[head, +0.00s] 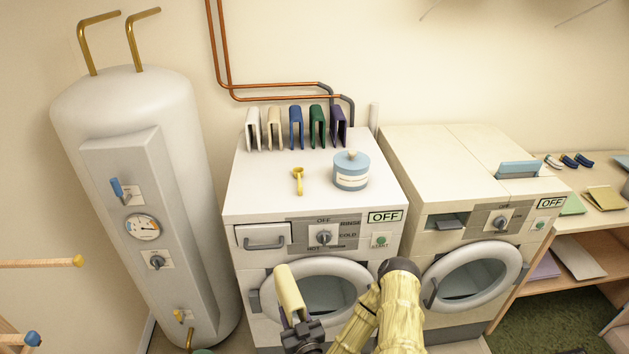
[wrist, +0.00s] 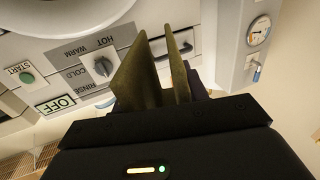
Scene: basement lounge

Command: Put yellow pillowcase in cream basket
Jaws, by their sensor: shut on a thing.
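The yellow pillowcase (head: 289,292) is a folded, pale yellow piece held upright in my gripper (head: 300,328), in front of the left washing machine's round door. In the wrist view the pillowcase (wrist: 140,78) looks olive, with two flaps standing apart like an inverted U or V. My gripper is shut on it; the fingertips are mostly hidden behind the cloth and the dark gripper body. I cannot make out a cream basket in either view.
The left washer (head: 255,190) bears several folded cloths, a yellow scoop (head: 298,180) and a blue tub (head: 351,170). A second washer (head: 430,160) stands to its right, then a wooden shelf (head: 560,250) with folded cloths. A tall grey boiler (head: 185,230) stands left.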

